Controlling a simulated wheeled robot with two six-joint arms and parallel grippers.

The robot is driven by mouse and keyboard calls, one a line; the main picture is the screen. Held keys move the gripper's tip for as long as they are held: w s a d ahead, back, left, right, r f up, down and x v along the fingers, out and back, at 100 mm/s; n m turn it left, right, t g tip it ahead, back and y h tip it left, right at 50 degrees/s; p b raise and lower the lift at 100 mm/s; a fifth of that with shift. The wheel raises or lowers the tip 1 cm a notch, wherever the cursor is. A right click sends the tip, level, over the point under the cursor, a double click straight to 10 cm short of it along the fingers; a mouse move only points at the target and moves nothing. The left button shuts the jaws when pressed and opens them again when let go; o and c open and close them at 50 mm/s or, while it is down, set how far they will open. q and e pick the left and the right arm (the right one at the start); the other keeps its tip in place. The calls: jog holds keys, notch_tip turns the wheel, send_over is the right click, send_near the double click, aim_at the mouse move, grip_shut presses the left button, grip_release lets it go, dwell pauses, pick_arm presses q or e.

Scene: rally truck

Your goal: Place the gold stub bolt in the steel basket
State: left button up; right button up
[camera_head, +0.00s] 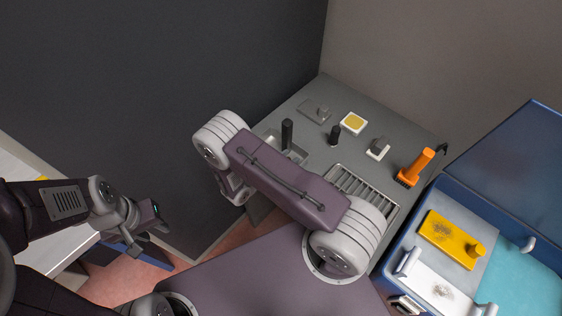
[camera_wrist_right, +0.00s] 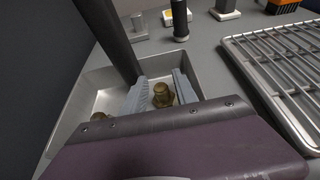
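In the right wrist view, a gold stub bolt (camera_wrist_right: 162,96) sits between the two grey fingers of my right gripper (camera_wrist_right: 160,92). The fingers are apart, with a gap showing beside the bolt. The bolt is over a shallow metal tray (camera_wrist_right: 68,128). In the head view, my right arm hides the right gripper and the bolt. My left gripper (camera_head: 143,229) is open and empty, far left of the bench.
A short black post (camera_head: 335,136), a yellow-topped block (camera_head: 353,123) and an orange tool (camera_head: 415,167) stand on the grey bench. A blue case (camera_head: 510,160) is at the right.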

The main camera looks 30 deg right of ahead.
jog(key=b+v, duration=0.2)
jog(key=v, duration=0.9)
jog(key=shift+w, duration=0.1)
jog(key=shift+s+a+r, duration=0.25)
jog(key=shift+a+r, duration=0.05)
jog(key=shift+a, duration=0.15)
jog(key=shift+s+d+r+m+g, duration=0.1)
jog(key=shift+s+d+m+g, duration=0.1)
jog(key=shift+d+m+g, duration=0.15)
jog(key=s+d+r+m+g+y, duration=0.2)
jog(key=s+r+m+y, duration=0.5)
jog(key=m, duration=1.5)
jog(key=g+y, duration=0.1)
jog(key=y, duration=0.4)
jog(key=shift+s+y, duration=0.4)
jog(key=shift+s+d+r+g, duration=0.1)
jog(key=shift+r+g, duration=0.05)
jog(key=shift+g, duration=0.1)
